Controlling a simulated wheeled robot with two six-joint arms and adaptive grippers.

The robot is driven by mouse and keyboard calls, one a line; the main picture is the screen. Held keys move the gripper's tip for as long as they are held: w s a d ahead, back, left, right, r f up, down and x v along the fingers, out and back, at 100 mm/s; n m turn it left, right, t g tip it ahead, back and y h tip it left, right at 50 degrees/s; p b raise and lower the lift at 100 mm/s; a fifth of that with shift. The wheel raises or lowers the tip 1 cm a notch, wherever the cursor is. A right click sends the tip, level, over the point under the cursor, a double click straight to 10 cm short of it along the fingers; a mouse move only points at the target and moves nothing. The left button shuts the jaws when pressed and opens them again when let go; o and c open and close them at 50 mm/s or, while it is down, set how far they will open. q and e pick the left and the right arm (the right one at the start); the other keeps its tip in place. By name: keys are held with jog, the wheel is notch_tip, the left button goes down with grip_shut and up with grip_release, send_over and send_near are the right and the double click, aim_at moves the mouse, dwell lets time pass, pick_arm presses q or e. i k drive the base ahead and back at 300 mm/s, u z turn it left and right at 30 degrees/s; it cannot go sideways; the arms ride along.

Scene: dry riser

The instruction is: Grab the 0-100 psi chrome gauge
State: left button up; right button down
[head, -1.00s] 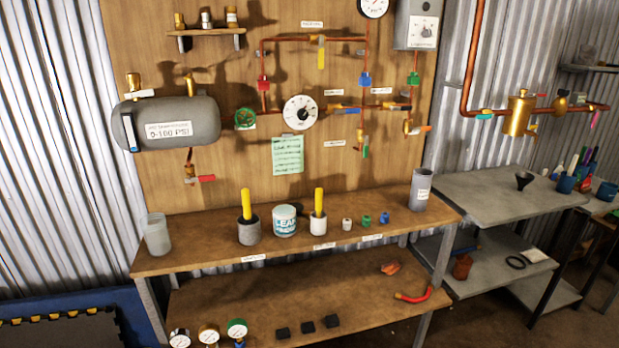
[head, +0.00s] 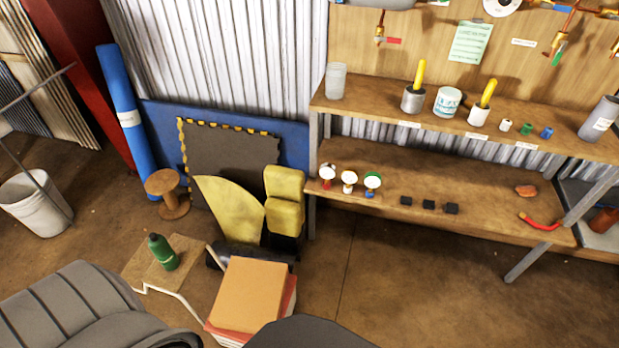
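Three small round gauges stand in a row at the left end of the lower wooden shelf (head: 450,205). The left gauge (head: 326,171) has a pale face, a rim that looks silvery and a red base. The middle gauge (head: 348,177) looks brass-rimmed with a whitish base. The dial ranges are too small to read, so I cannot confirm which is 0-100 psi. Neither of my grippers is in view.
Black blocks (head: 429,205) sit right of the gauges. The upper shelf (head: 385,110) overhangs behind them. Floor before the shelf (head: 400,280) is clear.

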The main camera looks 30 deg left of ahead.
aim_at(328, 172)
jog(key=i, duration=0.5)
jog(key=u, duration=0.6)
jog(key=k, duration=0.5)
jog(key=z, duration=1.15)
jog(key=i, duration=1.65)
jog(key=u, duration=1.3)
jog(key=i, duration=0.65)
jog(key=u, duration=0.8)
